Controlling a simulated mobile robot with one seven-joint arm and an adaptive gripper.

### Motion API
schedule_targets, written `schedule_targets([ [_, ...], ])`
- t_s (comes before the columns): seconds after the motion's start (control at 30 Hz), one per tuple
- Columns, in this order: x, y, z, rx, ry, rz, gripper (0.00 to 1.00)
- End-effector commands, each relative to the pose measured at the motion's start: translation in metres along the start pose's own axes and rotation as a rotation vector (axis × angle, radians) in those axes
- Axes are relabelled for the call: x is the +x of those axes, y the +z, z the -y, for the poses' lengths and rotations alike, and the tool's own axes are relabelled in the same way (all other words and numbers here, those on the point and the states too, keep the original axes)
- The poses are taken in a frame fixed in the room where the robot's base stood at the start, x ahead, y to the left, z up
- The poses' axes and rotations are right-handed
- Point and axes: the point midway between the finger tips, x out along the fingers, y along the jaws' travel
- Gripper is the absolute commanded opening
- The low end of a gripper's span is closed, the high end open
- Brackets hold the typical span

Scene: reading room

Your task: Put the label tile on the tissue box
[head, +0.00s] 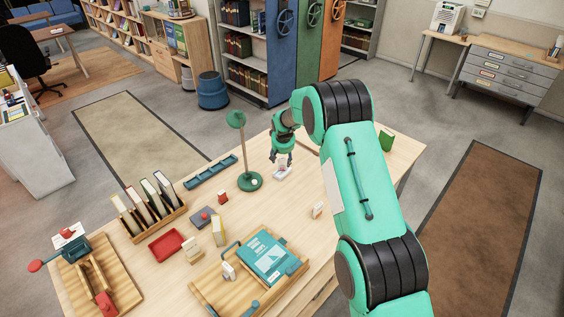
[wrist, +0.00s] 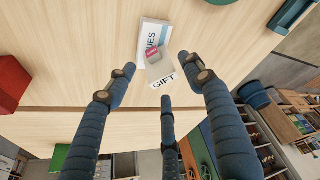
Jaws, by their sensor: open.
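The tissue box (wrist: 154,33), white with a blue band and the letters "UES" in view, lies on the wooden table below my gripper. The label tile (wrist: 163,82), pale grey with "GIFT" on a white strip, overlaps the box's near end in the wrist view; I cannot tell whether it rests fully on it. A small pink patch shows beside the tile. In the head view the box (head: 282,174) is a small white shape under my gripper (head: 281,161). My gripper's fingers (wrist: 164,84) are spread open around the tile, with no finger visibly touching it.
A green lamp (head: 250,181) stands just left of my gripper. A small white block (head: 318,210) and a green book (head: 386,140) are to the right. A book rack (head: 151,212), a red tray (head: 166,244) and a wooden tray with a teal book (head: 268,257) fill the left and front.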

Motion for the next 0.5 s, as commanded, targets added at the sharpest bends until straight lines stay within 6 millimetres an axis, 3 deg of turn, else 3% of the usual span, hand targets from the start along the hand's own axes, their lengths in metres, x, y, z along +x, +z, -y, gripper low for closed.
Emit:
schedule_targets([
  [0.23, -0.036, -0.001, 0.0, 0.0, 0.0, -0.001, 0.52],
  [0.5, -0.062, 0.0, 0.0, 0.0, 0.0, 0.0, 0.52],
])
